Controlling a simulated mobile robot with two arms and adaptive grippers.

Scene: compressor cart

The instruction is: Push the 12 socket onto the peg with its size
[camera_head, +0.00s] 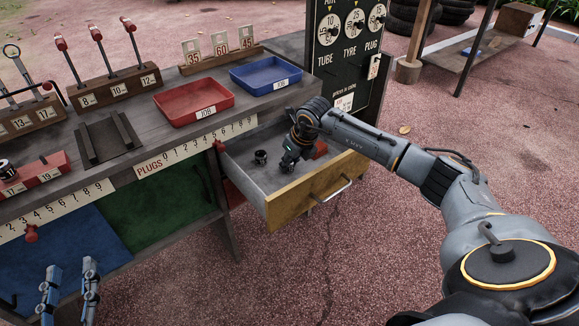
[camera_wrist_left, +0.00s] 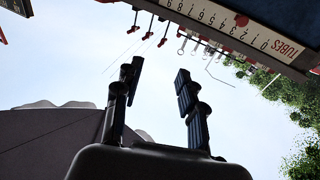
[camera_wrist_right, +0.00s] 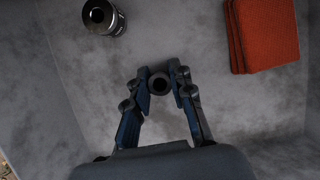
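My right gripper (camera_head: 292,155) reaches down into the open drawer. In the right wrist view its fingers (camera_wrist_right: 161,82) close in on both sides of a small dark socket (camera_wrist_right: 160,84), seen end-on; no size marking is readable. Another dark socket (camera_head: 260,157) with a silvery band stands apart in the drawer, and also shows in the right wrist view (camera_wrist_right: 103,17). A red peg rail (camera_head: 38,175) with number labels lies at the bench's left, with a socket (camera_head: 6,168) at its left end. My left gripper (camera_head: 69,280) is open and empty, fingers upward, low in front of the bench.
The wooden drawer (camera_head: 282,207) is pulled out, with a red cloth-like block (camera_wrist_right: 265,35) inside. On the bench are a red tray (camera_head: 190,113), a blue tray (camera_head: 262,84), a dark stand (camera_head: 105,148) and racks of red-handled tools (camera_head: 117,86). A gauge panel (camera_head: 345,50) stands behind.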

